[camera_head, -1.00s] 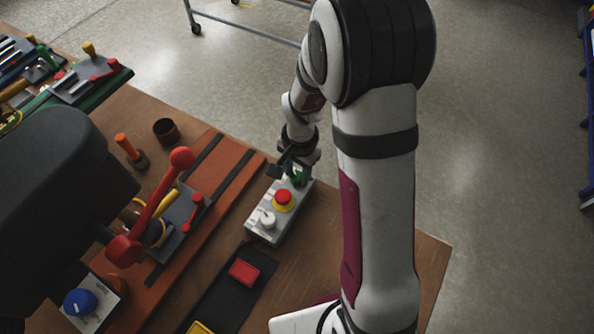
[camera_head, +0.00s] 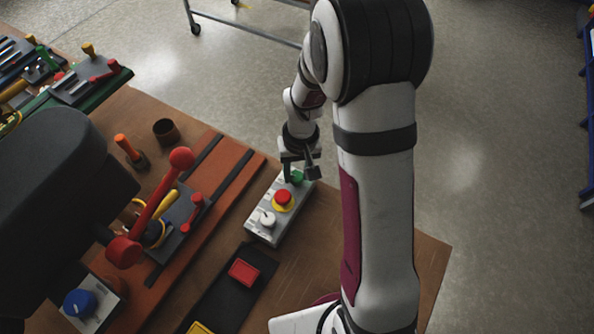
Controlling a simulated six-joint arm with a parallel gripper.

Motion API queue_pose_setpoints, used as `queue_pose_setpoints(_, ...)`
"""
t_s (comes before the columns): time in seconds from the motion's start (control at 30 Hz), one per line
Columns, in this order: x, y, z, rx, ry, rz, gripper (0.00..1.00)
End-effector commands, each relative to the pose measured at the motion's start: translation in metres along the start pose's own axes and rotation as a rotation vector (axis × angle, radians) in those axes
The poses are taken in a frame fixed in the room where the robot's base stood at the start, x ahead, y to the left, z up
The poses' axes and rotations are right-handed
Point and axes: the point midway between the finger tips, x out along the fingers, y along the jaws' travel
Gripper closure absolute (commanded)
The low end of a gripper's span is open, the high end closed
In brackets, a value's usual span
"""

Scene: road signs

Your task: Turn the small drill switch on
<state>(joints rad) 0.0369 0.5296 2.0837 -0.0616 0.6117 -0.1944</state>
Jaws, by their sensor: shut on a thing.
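A light grey control box (camera_head: 262,238) lies on the brown bench in the middle of the view. It carries a green knob (camera_head: 297,178) at its far end, a red mushroom button (camera_head: 283,197) on a yellow ring, and a white knob (camera_head: 267,219) at its near end. My gripper (camera_head: 299,172) is at the far end of the box, shut on the green knob, with one finger on each side of it. The fingers partly hide the knob. Which control is the small drill switch is not readable from any label here.
A drill press with a red lever (camera_head: 153,205) and a dark head stands at the left. A blue knob (camera_head: 79,302) is on a box at the lower left. A red block (camera_head: 244,272) lies on a black mat. A dark cup (camera_head: 166,131) stands farther back. The bench right of the box is bare.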

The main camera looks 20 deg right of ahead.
Motion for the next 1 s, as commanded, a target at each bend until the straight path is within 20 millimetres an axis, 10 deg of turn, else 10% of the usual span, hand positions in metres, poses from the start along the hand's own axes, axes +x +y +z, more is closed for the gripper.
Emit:
queue_pose_setpoints(0.97, -0.0001, -0.0003, 0.0008, -0.2, -0.013, -0.001, 1.0)
queue_pose_setpoints(1.0, -0.0001, -0.0003, 0.0008, -0.2, -0.013, -0.001, 0.53)
